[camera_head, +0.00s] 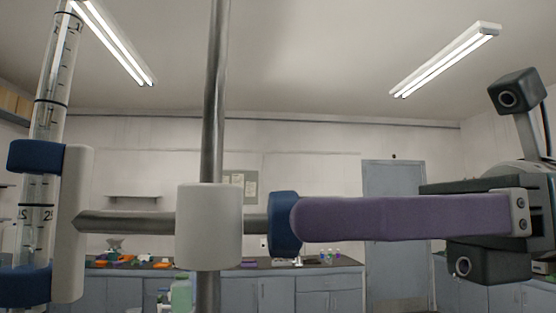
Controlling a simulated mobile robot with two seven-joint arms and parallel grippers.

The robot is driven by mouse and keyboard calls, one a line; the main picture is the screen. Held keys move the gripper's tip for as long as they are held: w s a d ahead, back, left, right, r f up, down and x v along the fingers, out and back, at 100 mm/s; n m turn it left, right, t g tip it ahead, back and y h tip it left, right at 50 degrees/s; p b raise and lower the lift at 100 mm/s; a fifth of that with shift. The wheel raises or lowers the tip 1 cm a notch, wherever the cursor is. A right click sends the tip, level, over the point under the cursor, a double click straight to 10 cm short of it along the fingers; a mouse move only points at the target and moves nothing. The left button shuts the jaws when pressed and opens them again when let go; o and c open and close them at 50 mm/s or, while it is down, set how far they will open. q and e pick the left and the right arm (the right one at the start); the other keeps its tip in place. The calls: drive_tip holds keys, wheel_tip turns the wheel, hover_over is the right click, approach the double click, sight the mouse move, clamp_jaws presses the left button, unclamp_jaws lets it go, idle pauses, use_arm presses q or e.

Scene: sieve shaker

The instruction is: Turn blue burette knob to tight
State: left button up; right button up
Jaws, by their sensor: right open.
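The blue burette knob (282,224) sits in the middle of the view, on the right end of the clamp's metal rod. The rod passes through a white clamp block (208,227) on an upright metal pole (214,90). At the left, the clamp's white bracket with blue jaws (36,157) holds the clear graduated burette (55,75) upright. My right gripper (300,219) reaches in from the right, open, its purple finger overlapping the knob's right edge. Only one finger shows clearly; whether it touches the knob cannot be told. My left gripper is not in view.
Behind, a grey counter (325,285) along the wall carries small coloured items. A green bottle (181,293) shows low, left of the pole. A grey-blue door (393,180) is at the back right. The space above the purple finger looks clear.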

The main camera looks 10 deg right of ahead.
drive_tip(key=shift+a, duration=0.55)
drive_tip(key=shift+c, duration=0.2)
clamp_jaws()
